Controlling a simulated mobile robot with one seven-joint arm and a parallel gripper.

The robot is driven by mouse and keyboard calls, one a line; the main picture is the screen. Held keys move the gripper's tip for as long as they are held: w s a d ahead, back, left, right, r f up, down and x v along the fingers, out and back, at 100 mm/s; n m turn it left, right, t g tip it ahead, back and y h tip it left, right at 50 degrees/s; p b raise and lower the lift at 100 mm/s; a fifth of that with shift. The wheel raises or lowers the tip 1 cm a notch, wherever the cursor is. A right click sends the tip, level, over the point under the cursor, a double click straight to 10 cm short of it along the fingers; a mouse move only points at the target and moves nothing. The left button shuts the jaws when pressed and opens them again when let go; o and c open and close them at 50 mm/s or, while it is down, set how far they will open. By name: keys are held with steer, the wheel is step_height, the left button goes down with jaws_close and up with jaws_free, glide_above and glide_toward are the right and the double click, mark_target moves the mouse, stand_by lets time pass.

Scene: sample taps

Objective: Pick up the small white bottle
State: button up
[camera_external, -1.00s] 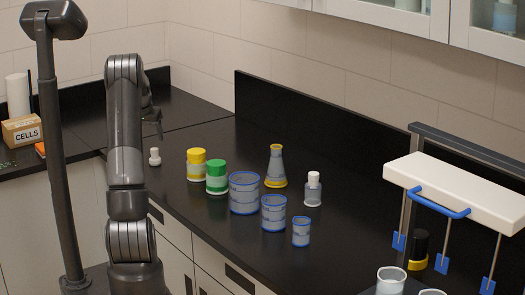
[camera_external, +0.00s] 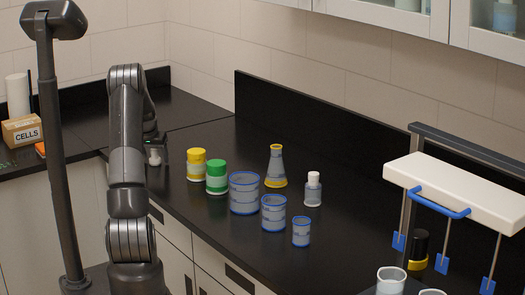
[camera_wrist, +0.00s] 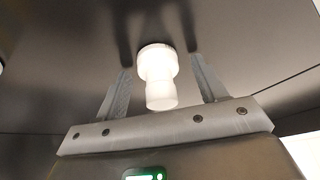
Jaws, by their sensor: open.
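The small white bottle (camera_external: 155,158) stands upright on the black bench, partly hidden by my gripper (camera_external: 154,142) in the external view. In the wrist view the white bottle (camera_wrist: 157,78) lies between the two fingers of my gripper (camera_wrist: 161,66). The fingers are open, with a visible gap on each side of the bottle, so neither appears to touch it. In the external view the fingers are low around the bottle's upper part, and the fingertips are hard to make out.
To the right stand a yellow-lidded jar (camera_external: 196,164), a green-lidded jar (camera_external: 216,177), blue-rimmed beakers (camera_external: 244,193), a flask (camera_external: 275,167) and a white-capped bottle (camera_external: 313,189). A paddle stirrer (camera_external: 460,192) is far right. A cells box (camera_external: 21,132) sits at the left.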

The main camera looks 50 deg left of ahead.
steer(key=c, duration=1.1)
